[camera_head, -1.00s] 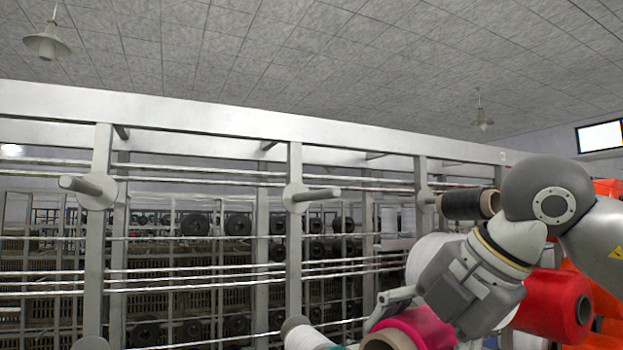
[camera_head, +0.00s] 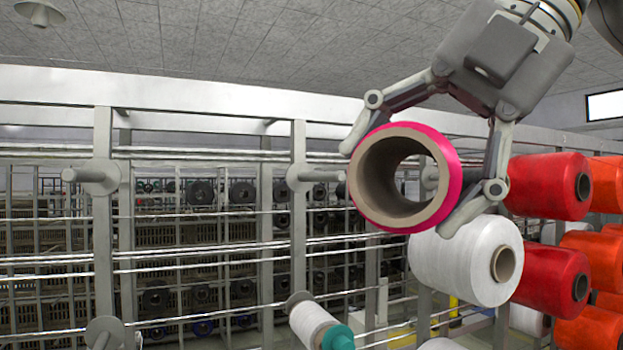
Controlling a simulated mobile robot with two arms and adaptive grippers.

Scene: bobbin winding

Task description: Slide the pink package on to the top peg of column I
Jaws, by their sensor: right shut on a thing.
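The pink package (camera_head: 452,178) is a short pink roll on a wide cardboard tube, its open end facing me. My right gripper (camera_head: 405,180) reaches down from the upper right and is shut on it, one finger on each side. The package is held in the air, in front of the rack. A bare top peg (camera_head: 322,176) sticks out of the middle column, just left of the package. Another bare top peg (camera_head: 82,175) is on the left column. No column label is readable. The package partly hides the column behind it. My left gripper is not in view.
A white package (camera_head: 460,262) sits right below the held one. Red packages (camera_head: 540,186) and orange ones (camera_head: 590,258) fill the right side. A smaller white package with a teal tip (camera_head: 312,322) is on a lower peg. Rails (camera_head: 200,258) cross between columns.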

